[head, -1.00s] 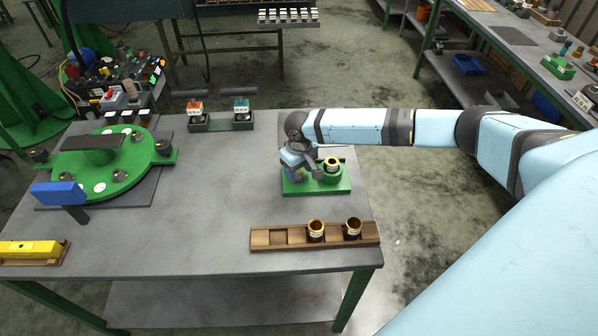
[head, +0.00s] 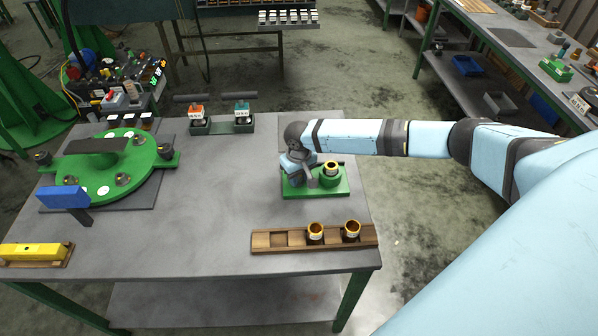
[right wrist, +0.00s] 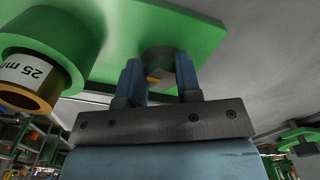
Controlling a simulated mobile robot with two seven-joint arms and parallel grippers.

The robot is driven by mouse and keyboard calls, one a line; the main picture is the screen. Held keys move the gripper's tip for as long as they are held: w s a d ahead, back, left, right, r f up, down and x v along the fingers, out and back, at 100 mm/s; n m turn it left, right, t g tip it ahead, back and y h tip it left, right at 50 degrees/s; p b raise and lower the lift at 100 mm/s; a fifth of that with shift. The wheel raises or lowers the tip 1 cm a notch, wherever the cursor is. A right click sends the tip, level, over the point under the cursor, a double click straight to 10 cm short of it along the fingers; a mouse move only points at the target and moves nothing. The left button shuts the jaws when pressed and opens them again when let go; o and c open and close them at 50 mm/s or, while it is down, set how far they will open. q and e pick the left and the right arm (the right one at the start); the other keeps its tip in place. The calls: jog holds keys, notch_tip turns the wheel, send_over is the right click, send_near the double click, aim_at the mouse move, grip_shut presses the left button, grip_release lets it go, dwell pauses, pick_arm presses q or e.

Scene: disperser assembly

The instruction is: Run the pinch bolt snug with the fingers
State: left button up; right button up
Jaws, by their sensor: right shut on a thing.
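A green fixture (head: 336,188) lies on the table with an upright ring clamp on it. A brass-coloured bushing (head: 331,166) sits in the clamp; in the right wrist view the bushing (right wrist: 27,97) carries a "25 mm" label. My right gripper (head: 311,180) is at the fixture, just left of the clamp. In the right wrist view its two blue fingers (right wrist: 158,80) are shut on the dark round head of the pinch bolt (right wrist: 159,61), which has a yellow mark. The bolt's shank is hidden. My left gripper is not in view.
A wooden rack (head: 271,249) with two more bushings is at the table's front edge. A green round turntable (head: 80,165), a blue block (head: 62,195) and a yellow bar (head: 32,250) are on the left. The table's middle is clear.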

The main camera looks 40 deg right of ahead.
jog(key=shift+r+m+p, duration=0.3)
jog(key=shift+m+p, duration=0.1)
jog(key=shift+f+m+p, duration=0.2)
jog(key=shift+m+p, duration=0.1)
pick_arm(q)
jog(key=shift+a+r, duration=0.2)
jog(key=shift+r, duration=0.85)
pick_arm(e)
jog(key=o, duration=0.9)
jog(key=shift+f, duration=0.1)
pick_arm(q)
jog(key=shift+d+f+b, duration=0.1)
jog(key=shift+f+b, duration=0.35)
jog(key=shift+b, duration=0.2)
pick_arm(e)
notch_tip(320, 180, up, 14)
jog(key=shift+f, duration=0.1)
